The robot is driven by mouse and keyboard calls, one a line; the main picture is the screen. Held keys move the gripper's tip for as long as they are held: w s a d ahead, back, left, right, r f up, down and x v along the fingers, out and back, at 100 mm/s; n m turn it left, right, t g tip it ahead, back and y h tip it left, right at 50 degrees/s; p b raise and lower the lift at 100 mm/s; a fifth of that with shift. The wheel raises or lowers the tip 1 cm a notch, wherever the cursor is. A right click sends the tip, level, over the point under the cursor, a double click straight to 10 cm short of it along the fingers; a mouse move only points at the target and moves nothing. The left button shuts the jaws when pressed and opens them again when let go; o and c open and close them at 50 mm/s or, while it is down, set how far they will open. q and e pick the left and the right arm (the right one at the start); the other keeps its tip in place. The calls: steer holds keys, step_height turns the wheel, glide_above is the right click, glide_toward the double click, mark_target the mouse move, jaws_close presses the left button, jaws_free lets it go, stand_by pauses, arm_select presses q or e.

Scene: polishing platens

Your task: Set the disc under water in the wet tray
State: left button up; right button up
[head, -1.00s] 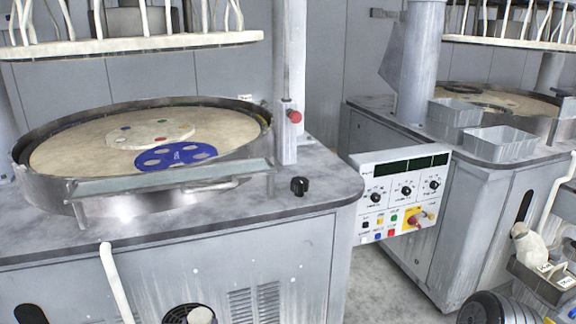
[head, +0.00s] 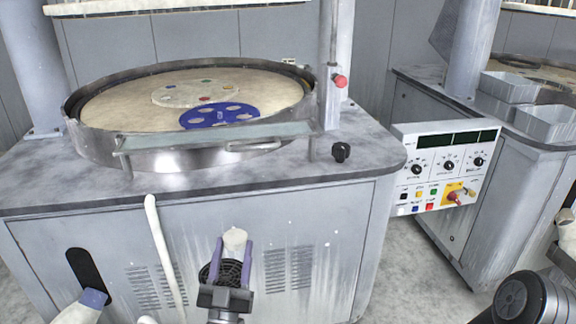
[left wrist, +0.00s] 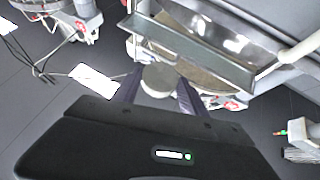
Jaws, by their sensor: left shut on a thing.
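My left gripper (head: 233,251) is at the bottom middle of the head view, with its purple fingers shut on a small pale disc (head: 235,240). The disc is held in the air in front of the near machine's cabinet. The left wrist view shows the same disc (left wrist: 158,80) between the two fingers. Two grey open trays stand on the machine at the right, a rear one (head: 508,88) and a front one (head: 546,123); I cannot tell which is the wet tray or see water. My right gripper is not identifiable.
The near machine has a round platen (head: 120,108) with a blue holed carrier (head: 218,115). A narrow shelf (head: 215,135) crosses its front rim. A control panel (head: 447,165) stands at the right, with floor between the two machines.

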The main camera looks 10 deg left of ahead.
arm_select(q)
steer(key=shift+d, duration=0.1)
steer(key=s+d+f+m+g+h, duration=0.2)
steer(key=s+d+m+g+h, duration=0.1)
steer(key=d+h, duration=0.4)
steer(key=s+d+f+m+g+h, duration=0.1)
steer(key=s+d+m+g+h, duration=0.1)
steer(key=d+m+h, duration=0.3)
steer(key=s+d+h, duration=0.1)
steer(key=d+h, duration=0.1)
steer(key=h, duration=0.2)
steer(key=shift+s+d+f+g, duration=0.2)
steer(key=shift+s+f+g, duration=0.05)
steer(key=shift+f+g, duration=0.15)
